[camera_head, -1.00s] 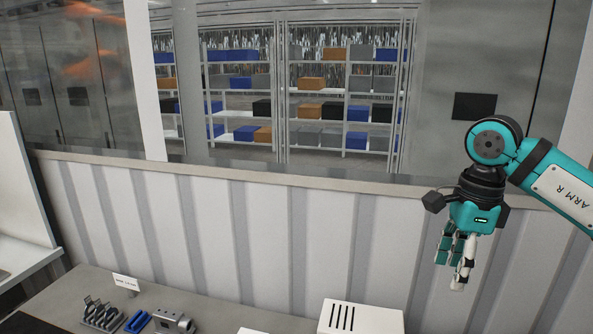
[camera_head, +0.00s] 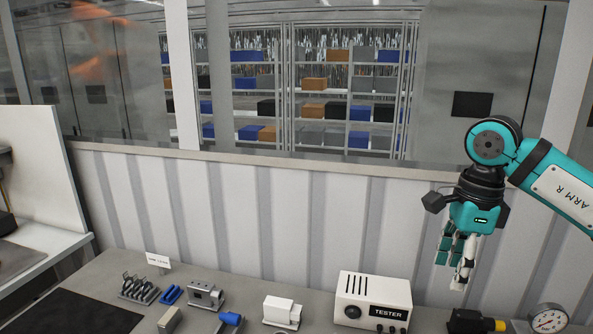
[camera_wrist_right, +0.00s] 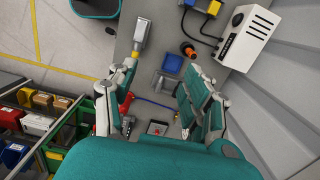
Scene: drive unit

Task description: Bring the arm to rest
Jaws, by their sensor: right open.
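My right arm (camera_head: 555,185), teal and marked ARM R, comes in from the right in the head view. Its gripper (camera_head: 458,262) hangs pointing down above the right part of the bench, in front of the ribbed wall. In the right wrist view the two fingers of the right gripper (camera_wrist_right: 160,98) stand apart with nothing held between them. The bench top and small parts show far below the fingers. My left gripper is not in view.
The grey bench (camera_head: 235,268) holds a white TESTER box (camera_head: 372,302), a blue-ended part (camera_head: 230,321), a white block (camera_head: 282,311), a grey block (camera_head: 206,294), a round gauge (camera_head: 548,318) and a black-and-yellow tool (camera_head: 472,321). A ribbed wall (camera_head: 300,210) stands behind. A dark mat (camera_head: 75,314) lies clear at left.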

